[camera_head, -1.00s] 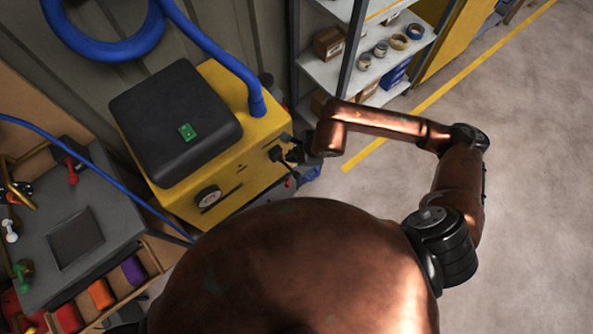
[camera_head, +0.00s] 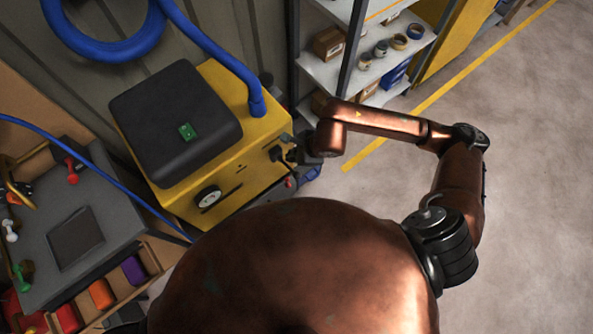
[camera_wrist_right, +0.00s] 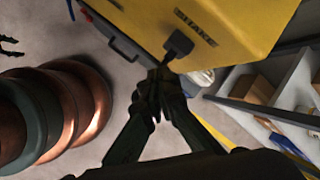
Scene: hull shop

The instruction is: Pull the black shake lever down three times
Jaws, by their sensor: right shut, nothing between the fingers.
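The yellow machine (camera_head: 232,170) with a black top cover stands left of centre in the head view. In the right wrist view its yellow side (camera_wrist_right: 235,25) carries a SHAKE label. The black shake lever (camera_wrist_right: 179,42) sticks out by that label, its stem pointing toward my fingers. In the head view a small black part (camera_head: 276,153) on the machine's side looks like this lever. My right gripper (camera_wrist_right: 160,76) is shut and empty, with its fingertips just beyond the lever's stem end; I cannot tell whether they touch.
A shelf (camera_head: 337,72) with boxes and tape rolls stands behind the right arm. A blue hose (camera_head: 225,55) runs into the machine's top. A grey workbench (camera_head: 115,225) with colored bins below is at the left. The floor at the right is clear.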

